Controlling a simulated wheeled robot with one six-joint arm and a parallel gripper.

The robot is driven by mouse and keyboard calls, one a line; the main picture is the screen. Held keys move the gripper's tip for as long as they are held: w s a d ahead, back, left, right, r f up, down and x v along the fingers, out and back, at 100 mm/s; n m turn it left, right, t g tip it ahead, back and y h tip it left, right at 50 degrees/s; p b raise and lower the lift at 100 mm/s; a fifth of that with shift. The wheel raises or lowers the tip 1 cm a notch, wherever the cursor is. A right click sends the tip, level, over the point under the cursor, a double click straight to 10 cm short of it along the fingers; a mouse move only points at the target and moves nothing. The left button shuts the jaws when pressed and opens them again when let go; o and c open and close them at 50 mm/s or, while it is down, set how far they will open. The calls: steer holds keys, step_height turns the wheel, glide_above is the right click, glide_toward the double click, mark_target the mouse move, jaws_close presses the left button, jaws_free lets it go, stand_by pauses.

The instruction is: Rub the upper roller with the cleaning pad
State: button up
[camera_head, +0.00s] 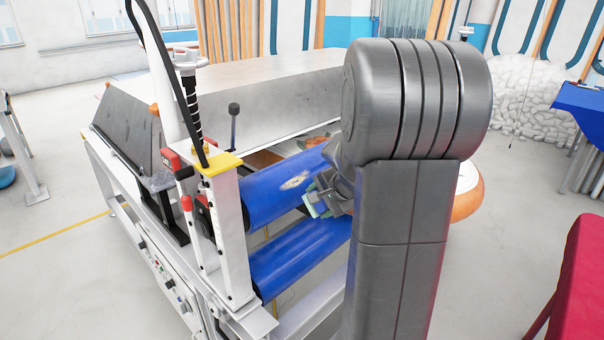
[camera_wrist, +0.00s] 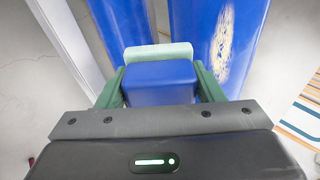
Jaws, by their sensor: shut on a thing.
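The upper roller (camera_head: 265,194) is a blue cylinder with a pale, speckled patch on it. In the wrist view the roller with this patch (camera_wrist: 228,35) is on the right. The lower roller (camera_head: 300,256) is plain blue and shows at the left in the wrist view (camera_wrist: 120,22). My gripper (camera_wrist: 159,78) is shut on the cleaning pad (camera_wrist: 158,53), a blue block with a pale green face. In the head view the pad (camera_head: 314,205) is beside the upper roller, below and right of the patch. I cannot tell whether it touches. My arm hides the rollers' right ends.
The rollers sit in a white machine frame with a yellow-topped post (camera_head: 218,164) at their left end. A long grey table (camera_head: 250,85) extends behind. A red-covered object (camera_head: 580,285) stands at the right. Open floor lies between it and my arm.

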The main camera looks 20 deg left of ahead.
steer(key=y, duration=0.1)
glide_toward(281, 188)
steer(key=shift+b+x, duration=0.5)
steer(key=shift+x, duration=1.85)
steer(key=shift+x, duration=0.9)
